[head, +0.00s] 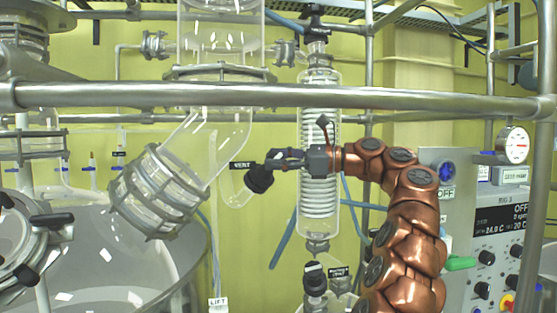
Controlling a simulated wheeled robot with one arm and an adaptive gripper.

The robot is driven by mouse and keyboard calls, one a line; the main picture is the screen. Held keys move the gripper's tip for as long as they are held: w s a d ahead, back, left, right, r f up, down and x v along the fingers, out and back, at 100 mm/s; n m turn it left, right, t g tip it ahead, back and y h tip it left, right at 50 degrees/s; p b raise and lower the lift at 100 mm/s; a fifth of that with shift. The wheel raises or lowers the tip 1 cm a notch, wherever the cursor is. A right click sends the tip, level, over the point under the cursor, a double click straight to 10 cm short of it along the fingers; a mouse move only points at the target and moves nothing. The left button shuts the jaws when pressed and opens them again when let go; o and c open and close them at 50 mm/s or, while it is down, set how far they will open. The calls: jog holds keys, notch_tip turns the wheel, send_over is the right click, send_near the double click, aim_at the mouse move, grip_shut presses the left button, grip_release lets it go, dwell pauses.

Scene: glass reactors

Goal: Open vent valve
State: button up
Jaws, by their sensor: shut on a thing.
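The vent valve has a black knob (258,179) on a short glass side tube, just right of the angled glass pipe. A black VENT label (243,165) sits just above and left of the knob. My gripper (272,162) reaches in from the right at the end of my copper-coloured arm. Its fingers are shut on the black knob. The fingers partly cover the knob's upper right side, and the exact contact is too small to see clearly.
A coiled glass condenser (319,205) stands upright behind my gripper. A horizontal metal rail (400,98) crosses above my arm. A control panel (495,235) with a gauge (513,145) is at the right. A large glass vessel (130,265) stands lower left.

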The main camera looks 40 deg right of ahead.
dwell(0.4)
jog(key=o, duration=1.2)
jog(key=shift+c, duration=0.2)
jog(key=shift+s+a+r+m+t+h, duration=0.1)
jog(key=shift+m+t+h, duration=0.2)
jog(key=shift+m+t, duration=0.35)
jog(key=shift+m+t+h, duration=0.6)
jog(key=shift+m+h, duration=0.2)
jog(key=shift+m, duration=0.55)
jog(key=shift+m+t+h, duration=0.55)
jog(key=shift+m+h, duration=0.25)
jog(key=shift+m, duration=0.5)
